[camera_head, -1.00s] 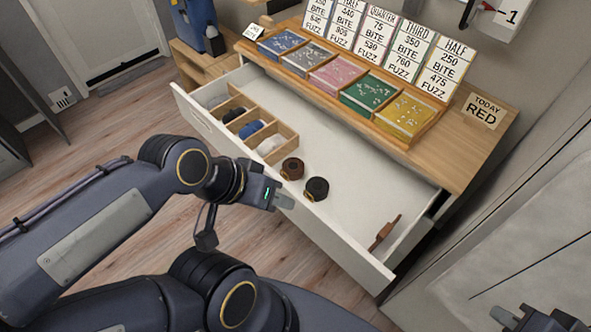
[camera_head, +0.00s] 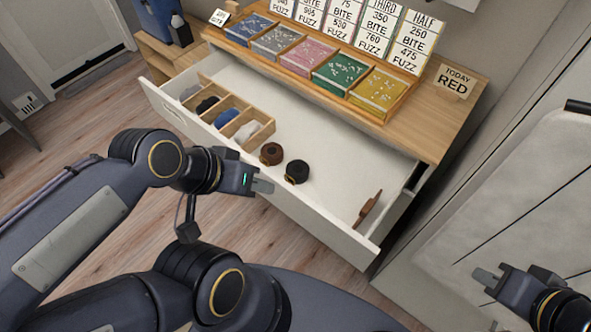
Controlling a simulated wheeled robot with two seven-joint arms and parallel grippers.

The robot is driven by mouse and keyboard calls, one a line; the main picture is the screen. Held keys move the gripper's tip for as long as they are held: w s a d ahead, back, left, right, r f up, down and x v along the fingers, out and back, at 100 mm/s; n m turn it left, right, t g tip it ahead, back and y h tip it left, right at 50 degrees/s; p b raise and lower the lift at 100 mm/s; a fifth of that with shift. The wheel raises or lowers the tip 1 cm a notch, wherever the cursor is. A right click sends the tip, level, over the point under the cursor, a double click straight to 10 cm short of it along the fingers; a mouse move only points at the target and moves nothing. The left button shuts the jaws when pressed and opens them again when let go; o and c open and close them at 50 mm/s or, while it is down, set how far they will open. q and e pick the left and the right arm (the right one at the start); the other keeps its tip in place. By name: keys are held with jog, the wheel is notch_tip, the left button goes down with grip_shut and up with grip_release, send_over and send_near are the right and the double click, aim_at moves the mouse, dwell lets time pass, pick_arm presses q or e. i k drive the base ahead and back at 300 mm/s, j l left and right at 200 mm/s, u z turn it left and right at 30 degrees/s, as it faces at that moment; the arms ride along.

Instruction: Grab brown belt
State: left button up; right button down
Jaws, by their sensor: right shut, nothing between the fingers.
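The brown belt (camera_head: 271,153) is a rolled coil in the open white drawer, near its front wall and beside the wooden divider box. A black belt (camera_head: 297,171), also rolled, lies just to its right. My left gripper (camera_head: 264,187) is in front of the drawer, below the brown belt in the picture and apart from it. I see its fingers from the side, so I cannot tell whether they are open. My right gripper (camera_head: 484,277) is shut and empty at the lower right, away from the drawer.
The wooden divider box (camera_head: 259,137) holds several rolled cloth items. A brown strap-like object (camera_head: 369,208) lies at the drawer's right end. Coloured trays and cards stand on the desk (camera_head: 440,125) above. The drawer's front wall (camera_head: 330,226) stands beside my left gripper.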

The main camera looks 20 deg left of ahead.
aim_at(271, 153)
jog(key=k, duration=0.2)
jog(key=k+u, duration=0.15)
jog(key=u, duration=0.2)
jog(key=k+u, duration=0.15)
jog(key=u, duration=0.25)
jog(key=k+j+u, duration=0.15)
jog(key=u, duration=0.2)
jog(key=i+u, duration=0.35)
jog(key=i+l+u, duration=0.3)
jog(key=i, duration=0.15)
